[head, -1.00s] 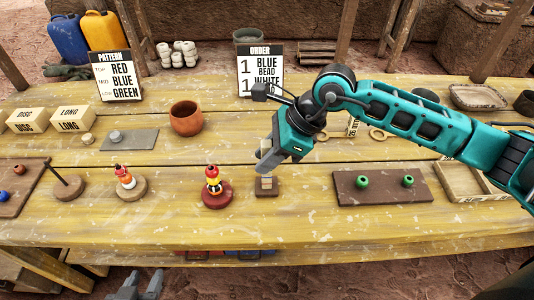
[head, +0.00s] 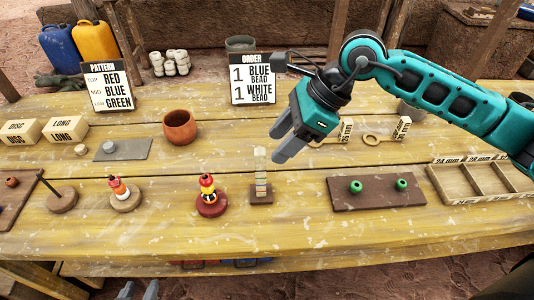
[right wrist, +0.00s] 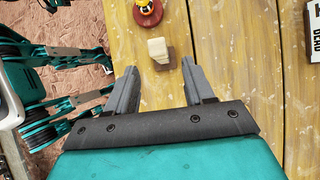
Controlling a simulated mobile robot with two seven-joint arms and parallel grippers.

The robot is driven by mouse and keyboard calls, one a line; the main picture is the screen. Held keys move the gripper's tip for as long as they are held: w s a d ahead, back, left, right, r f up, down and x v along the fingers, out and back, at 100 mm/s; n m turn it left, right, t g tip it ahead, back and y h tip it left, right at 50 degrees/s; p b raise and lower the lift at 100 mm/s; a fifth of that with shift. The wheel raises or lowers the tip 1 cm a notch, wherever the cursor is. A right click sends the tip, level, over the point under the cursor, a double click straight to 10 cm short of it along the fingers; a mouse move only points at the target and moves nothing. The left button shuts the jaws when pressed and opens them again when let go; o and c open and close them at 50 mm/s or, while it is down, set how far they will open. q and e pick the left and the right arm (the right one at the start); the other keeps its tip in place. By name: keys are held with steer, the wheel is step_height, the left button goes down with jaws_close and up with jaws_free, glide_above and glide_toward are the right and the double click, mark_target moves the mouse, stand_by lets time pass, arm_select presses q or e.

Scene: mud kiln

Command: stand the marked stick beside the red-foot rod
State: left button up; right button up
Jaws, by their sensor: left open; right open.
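The marked stick (head: 261,180), pale with banded marks, stands upright on a small dark brown block (head: 261,199). It is just right of the red-foot rod (head: 211,208), which carries red, yellow, white and black beads; the two are apart. In the right wrist view the stick (right wrist: 158,49) shows from above, beyond the fingertips. My right gripper (head: 277,145) is open and empty, up and to the right of the stick, not touching it. My left gripper (head: 138,290) is open at the bottom edge, in front of the table.
Another beaded rod (head: 124,198) and a bare tilted rod (head: 61,199) stand left. A brown board (head: 376,198) with two green beads and a compartment tray (head: 475,185) lie right. A clay pot (head: 180,127), a grey mat (head: 123,150) and the order sign (head: 253,80) are behind.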

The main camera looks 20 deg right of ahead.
steer(key=shift+v, duration=2.2)
